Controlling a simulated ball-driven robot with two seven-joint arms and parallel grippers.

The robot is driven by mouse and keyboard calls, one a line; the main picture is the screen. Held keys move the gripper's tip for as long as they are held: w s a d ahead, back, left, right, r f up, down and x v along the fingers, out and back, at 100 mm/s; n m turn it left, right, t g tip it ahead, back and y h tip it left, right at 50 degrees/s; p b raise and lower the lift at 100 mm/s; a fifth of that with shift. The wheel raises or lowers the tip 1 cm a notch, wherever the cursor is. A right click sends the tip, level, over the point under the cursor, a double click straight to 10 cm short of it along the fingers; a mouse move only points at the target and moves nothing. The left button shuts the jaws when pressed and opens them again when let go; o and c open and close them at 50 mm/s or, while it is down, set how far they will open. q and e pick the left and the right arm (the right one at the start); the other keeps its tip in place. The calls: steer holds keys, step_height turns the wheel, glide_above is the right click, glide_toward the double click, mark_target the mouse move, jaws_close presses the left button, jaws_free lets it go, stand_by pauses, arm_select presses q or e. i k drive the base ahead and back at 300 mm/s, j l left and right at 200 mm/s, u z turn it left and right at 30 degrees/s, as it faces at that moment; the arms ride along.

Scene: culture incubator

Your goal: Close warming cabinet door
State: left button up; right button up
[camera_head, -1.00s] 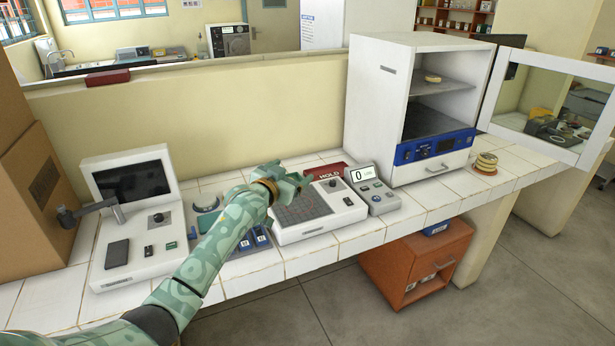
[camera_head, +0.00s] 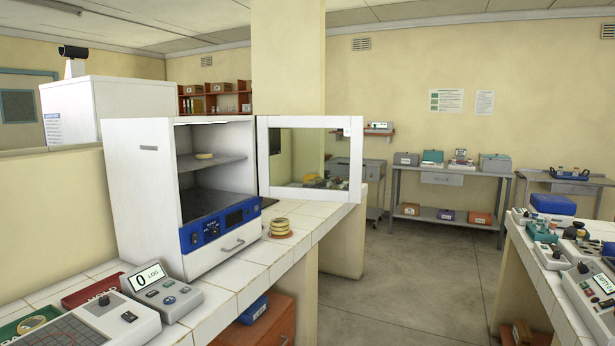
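The white warming cabinet (camera_head: 136,196) stands on the tiled bench at left of centre. Its door (camera_head: 263,165), a white frame around a glass pane, is swung wide open to the right of the cabinet. Below is a blue control panel (camera_head: 219,228) and a drawer with a handle. Neither of my grippers shows in the view now.
A stack of dishes (camera_head: 280,228) stands on the bench right of the cabinet, near the door. A scale with a display (camera_head: 160,290) is at the front left. Open floor (camera_head: 400,280) lies right of the bench, with another cluttered bench (camera_head: 540,280) at far right.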

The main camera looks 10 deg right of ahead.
mark_target(356, 123)
steer(key=i+l+z, duration=0.15)
steer(key=i+z, duration=0.65)
steer(key=i, duration=0.15)
steer(key=i+j+z, duration=0.2)
steer(key=i+z, duration=0.2)
steer(key=i, duration=0.1)
